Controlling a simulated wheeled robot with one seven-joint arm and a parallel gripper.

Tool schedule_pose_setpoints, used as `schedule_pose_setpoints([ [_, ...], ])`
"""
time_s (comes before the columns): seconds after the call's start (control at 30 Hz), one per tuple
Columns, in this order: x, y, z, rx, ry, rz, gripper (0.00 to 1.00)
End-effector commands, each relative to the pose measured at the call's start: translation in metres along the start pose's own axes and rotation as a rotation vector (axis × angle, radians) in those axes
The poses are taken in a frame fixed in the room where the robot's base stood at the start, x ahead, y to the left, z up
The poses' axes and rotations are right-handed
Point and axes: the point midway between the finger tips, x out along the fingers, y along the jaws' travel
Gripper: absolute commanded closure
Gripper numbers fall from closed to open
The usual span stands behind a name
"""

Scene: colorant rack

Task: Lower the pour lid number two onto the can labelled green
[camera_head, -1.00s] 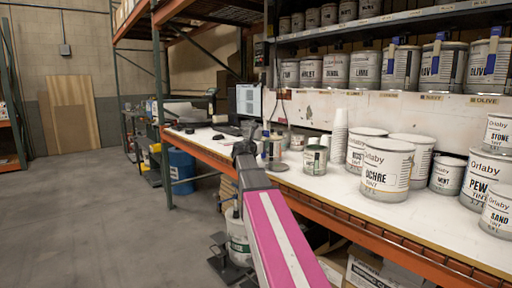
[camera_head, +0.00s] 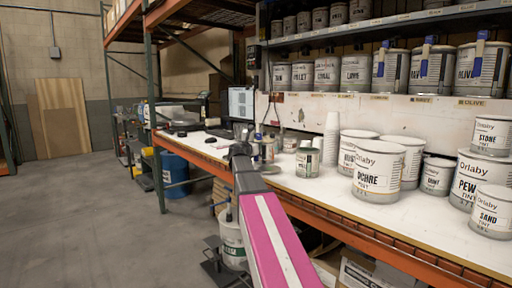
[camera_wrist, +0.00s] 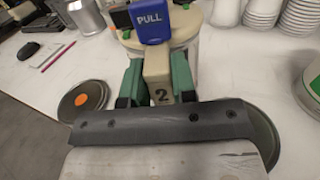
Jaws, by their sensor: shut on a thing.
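In the wrist view my gripper (camera_wrist: 157,78) is shut on the beige handle (camera_wrist: 159,66) marked 2 of the pour lid, between its green fingers. A blue PULL tab (camera_wrist: 150,26) stands at the top of the handle. A pale round body with green tabs (camera_wrist: 190,24) shows behind it; I cannot tell whether the lid touches it. In the head view the end of my arm (camera_head: 241,151) is over the bench, its fingers too small to make out. A small can with a green band (camera_head: 307,160) stands to its right; its label is unreadable.
Flat round lids lie on the bench, one with an orange dot (camera_wrist: 82,100), one at the right (camera_wrist: 262,135). Stacked white cups (camera_head: 331,138) and the OCHRE can (camera_head: 378,171) stand to the right. A shelf of cans (camera_head: 357,70) overhangs the back.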

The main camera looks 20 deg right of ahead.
Motion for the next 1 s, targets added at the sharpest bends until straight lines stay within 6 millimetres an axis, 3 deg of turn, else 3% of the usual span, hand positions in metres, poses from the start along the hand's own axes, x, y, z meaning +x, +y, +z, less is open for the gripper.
schedule_pose_setpoints([
  [0.87,0.000,0.000,0.011,0.000,-0.001,0.000,0.99],
  [1.0,0.001,0.000,0.021,0.000,-0.002,0.000,0.99],
])
